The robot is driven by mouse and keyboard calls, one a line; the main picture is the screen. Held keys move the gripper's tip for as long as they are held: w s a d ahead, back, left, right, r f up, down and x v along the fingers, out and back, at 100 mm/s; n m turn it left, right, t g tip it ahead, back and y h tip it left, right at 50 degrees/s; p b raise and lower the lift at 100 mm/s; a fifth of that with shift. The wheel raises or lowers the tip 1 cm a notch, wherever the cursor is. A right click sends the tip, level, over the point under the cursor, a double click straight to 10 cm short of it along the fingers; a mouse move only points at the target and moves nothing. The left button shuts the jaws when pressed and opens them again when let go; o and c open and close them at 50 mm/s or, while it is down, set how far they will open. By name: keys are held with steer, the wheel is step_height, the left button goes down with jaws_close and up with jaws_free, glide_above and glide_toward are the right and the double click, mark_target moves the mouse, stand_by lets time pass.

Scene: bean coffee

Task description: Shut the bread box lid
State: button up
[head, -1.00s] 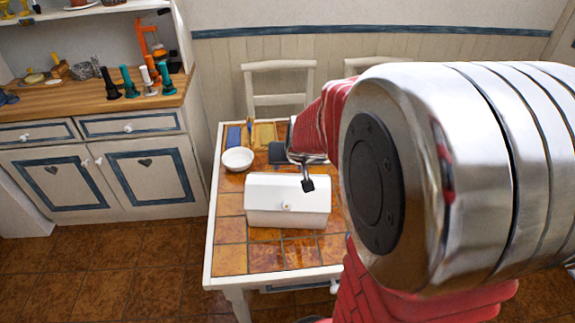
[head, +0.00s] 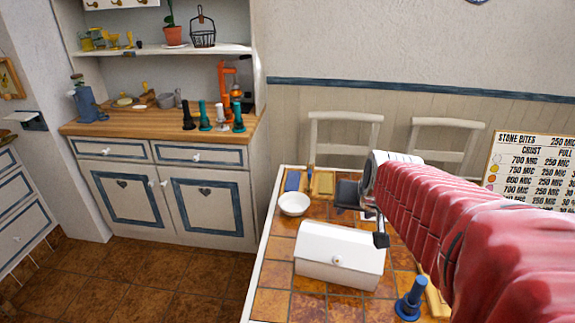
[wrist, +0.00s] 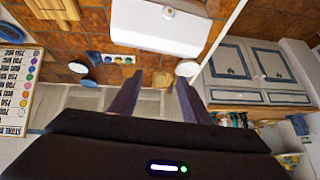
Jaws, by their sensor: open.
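The white bread box (head: 325,262) stands on the tiled table. The box also shows upside down at the top of the wrist view (wrist: 150,28). My gripper (head: 380,232) is above the table, just beyond the right rear end of the box, apart from it. In the wrist view its two dark fingers (wrist: 158,95) are spread with nothing between them.
A white bowl (head: 293,205) stands behind the box to the left. A blue tool with a round base (head: 410,300) stands to its right. A sign board (head: 530,170) is at the right. Two chairs stand behind the table (head: 270,300). Bare tiles lie left of the box.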

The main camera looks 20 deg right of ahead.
steer(key=shift+v, duration=0.75)
steer(key=shift+a, duration=0.25)
steer(key=shift+c, duration=1.4)
steer(key=s+a+n, duration=0.1)
steer(key=s+a, duration=0.1)
steer(key=a, duration=0.1)
steer(key=s+a+n+y, duration=0.1)
steer(key=s+a, duration=0.1)
steer(key=a, duration=0.2)
steer(key=s+a+n, duration=0.1)
steer(key=s+a, duration=0.1)
steer(key=a, duration=0.2)
steer(key=shift+r+g+y, duration=0.15)
steer(key=shift+g+y, duration=0.15)
steer(key=c, duration=0.8)
steer(key=s+a+n, duration=0.1)
steer(key=s+a, duration=0.2)
steer(key=s, duration=0.1)
steer(key=s+a+f+n, duration=0.1)
steer(key=s+a, duration=0.1)
steer(key=shift+s+a+f+n+g+y, duration=0.1)
steer(key=shift+s+a+n+g+y, duration=0.2)
steer(key=shift+s+g+y, duration=0.1)
jaws_close()
